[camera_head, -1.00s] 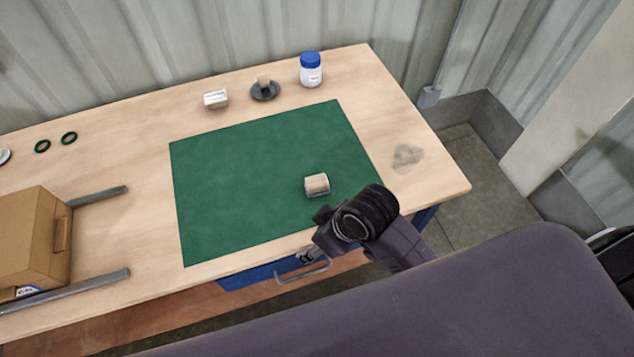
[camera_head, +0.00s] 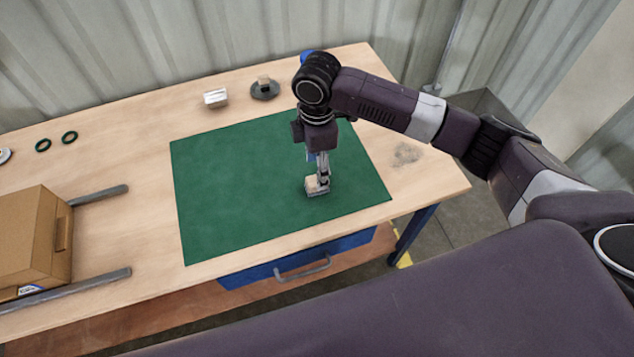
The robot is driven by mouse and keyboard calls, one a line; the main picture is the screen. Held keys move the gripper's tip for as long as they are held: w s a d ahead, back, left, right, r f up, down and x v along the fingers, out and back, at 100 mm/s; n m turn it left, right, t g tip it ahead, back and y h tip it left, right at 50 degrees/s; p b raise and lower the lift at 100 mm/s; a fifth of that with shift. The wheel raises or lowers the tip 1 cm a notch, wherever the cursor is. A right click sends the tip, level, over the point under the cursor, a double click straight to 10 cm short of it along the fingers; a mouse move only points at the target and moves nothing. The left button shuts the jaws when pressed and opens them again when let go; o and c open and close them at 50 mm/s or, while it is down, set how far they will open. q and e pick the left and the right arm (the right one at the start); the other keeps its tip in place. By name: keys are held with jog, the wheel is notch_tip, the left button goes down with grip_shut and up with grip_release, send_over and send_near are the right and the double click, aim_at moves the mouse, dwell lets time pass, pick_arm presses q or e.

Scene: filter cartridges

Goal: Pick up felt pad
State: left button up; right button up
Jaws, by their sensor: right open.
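A small block-like piece (camera_head: 316,190), beige on top with a pale grey edge, sits on the green mat (camera_head: 230,200) right of its middle. It may be the felt pad, but it is too small to be sure. My right gripper (camera_head: 319,181) points down at this piece with its fingers at or just above it. It is open, and I cannot tell whether the fingers touch the piece. The fingers hide part of the piece. My left gripper is not in view.
Behind the mat are a small white block (camera_head: 216,97) and a dark round dish (camera_head: 264,91) with a beige piece on it. My arm mostly hides a blue-lidded jar (camera_head: 306,55). A cardboard box (camera_head: 28,240) between grey rails and two dark green rings (camera_head: 69,137) are at left.

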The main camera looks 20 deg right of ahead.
jog(key=f, duration=0.2)
jog(key=f+p, duration=0.1)
jog(key=f, duration=0.1)
jog(key=f+p, duration=0.1)
jog(key=f, duration=0.1)
jog(key=shift+w+d+f, duration=0.15)
jog(key=shift+w+f, duration=0.2)
jog(key=shift+w, duration=0.05)
jog(key=shift+f, duration=0.45)
jog(key=c, duration=1.2)
jog(key=shift+c, duration=0.2)
jog(key=shift+r, duration=0.1)
notch_tip(320, 180, up, 20)
jog(key=b, duration=0.3)
